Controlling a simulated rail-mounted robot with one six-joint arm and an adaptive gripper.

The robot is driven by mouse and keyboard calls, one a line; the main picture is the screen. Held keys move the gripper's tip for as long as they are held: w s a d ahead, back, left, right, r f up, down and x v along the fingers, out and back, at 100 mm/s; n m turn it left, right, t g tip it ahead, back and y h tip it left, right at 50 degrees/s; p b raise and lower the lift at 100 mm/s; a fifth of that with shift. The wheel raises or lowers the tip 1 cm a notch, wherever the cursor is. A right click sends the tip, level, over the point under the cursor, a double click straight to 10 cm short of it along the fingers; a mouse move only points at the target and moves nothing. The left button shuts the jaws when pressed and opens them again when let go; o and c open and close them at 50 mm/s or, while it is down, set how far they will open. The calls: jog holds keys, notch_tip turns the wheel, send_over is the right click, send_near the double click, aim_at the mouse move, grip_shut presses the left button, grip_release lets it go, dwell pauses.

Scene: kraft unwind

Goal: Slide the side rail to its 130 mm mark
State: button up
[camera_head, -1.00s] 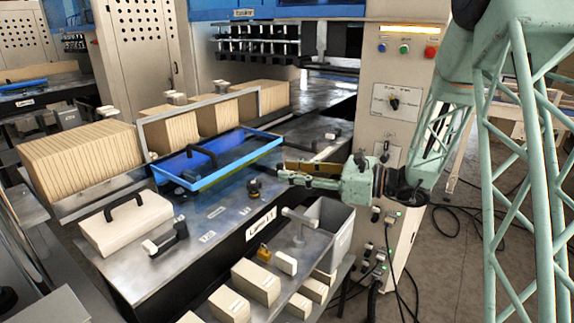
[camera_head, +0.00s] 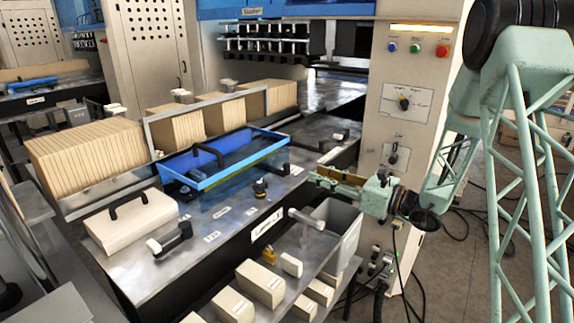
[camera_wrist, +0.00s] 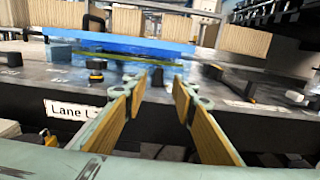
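A long low grey metal rail (camera_head: 100,194) runs along the front of the kraft stacks on the lane bench (camera_head: 225,240). I cannot tell for certain that it is the side rail, and no 130 mm mark is readable. A black knob (camera_head: 260,189) stands on the bench near the blue tray (camera_head: 215,182); it also shows in the wrist view (camera_wrist: 96,76). My gripper (camera_head: 314,178) is right of the knob, near the bench's right edge and apart from it. In the wrist view my gripper (camera_wrist: 160,86) is open, with nothing between its wood-coloured pads.
A cream case (camera_head: 130,222) and a white-tipped lever (camera_head: 170,239) sit at the left. Another white-tipped lever (camera_head: 307,219) and a grey bin (camera_head: 338,222) are below my gripper. A control cabinet (camera_head: 410,135) stands close behind it. Cream blocks (camera_head: 262,284) fill a lower shelf.

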aim_at(289, 164)
jog(key=shift+w+a, duration=0.1)
jog(key=shift+a, duration=0.1)
jog(key=shift+b+x, duration=0.95)
jog(key=shift+x, duration=5.75)
grip_shut()
